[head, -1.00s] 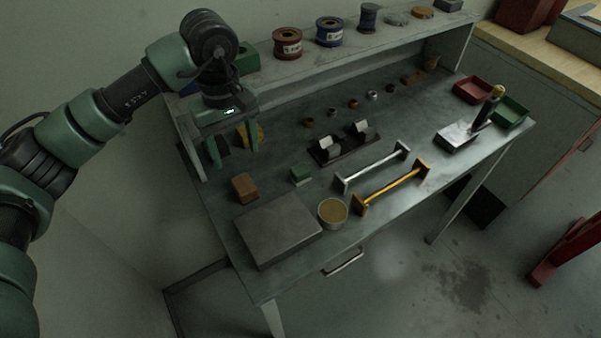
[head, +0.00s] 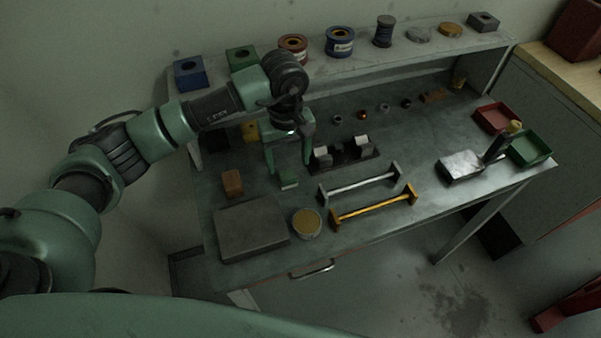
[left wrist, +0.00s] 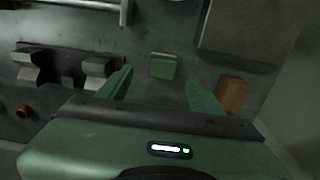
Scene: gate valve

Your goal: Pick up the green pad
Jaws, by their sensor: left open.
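The green pad (head: 288,178) is a small green block on the bench, right of a brown block. In the left wrist view the green pad (left wrist: 163,66) lies beyond and between the two fingertips. My left gripper (head: 289,168) is open and empty, with its fingers pointing down just behind the pad. It also shows in the left wrist view (left wrist: 157,84), with a finger to each side. It looks apart from the pad. My right gripper is not in view.
A brown block (head: 232,183) stands left of the pad, and a dark grey plate (head: 250,232) lies in front. A dark fixture with grey blocks (head: 343,154) is close on the right. A round tin (head: 306,223) and silver (head: 360,185) and yellow (head: 374,208) bars lie nearer the front edge.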

